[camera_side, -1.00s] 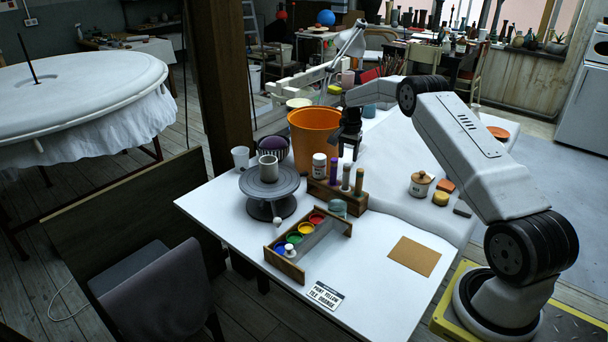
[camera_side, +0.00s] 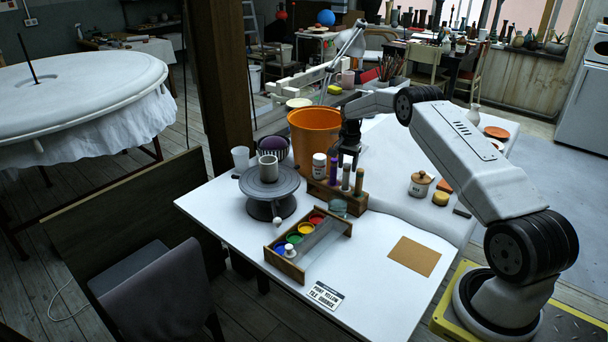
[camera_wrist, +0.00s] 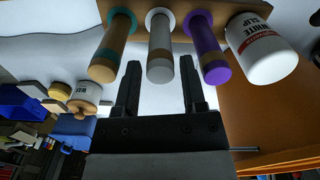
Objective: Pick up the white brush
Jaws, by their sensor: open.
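The white brush (camera_side: 346,177) stands in the wooden holder, between a purple brush (camera_side: 333,172) and a teal-and-tan brush (camera_side: 359,183). In the wrist view, the white brush's end (camera_wrist: 160,70) is in the middle, with the purple brush (camera_wrist: 210,68) to its right and the teal one (camera_wrist: 105,68) to its left. My gripper (camera_side: 346,163) is open and empty, just behind the brushes in the side view. In the wrist view, my gripper (camera_wrist: 160,72) has its two fingers either side of the white brush's line. I cannot tell whether they touch anything.
The white slip jar (camera_side: 319,166) stands left of the purple brush. An orange bucket (camera_side: 312,137) is close behind. A paint tray (camera_side: 307,238) and a banding wheel (camera_side: 270,182) lie nearer the front. A brown sheet (camera_side: 414,256) lies on the clear right side.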

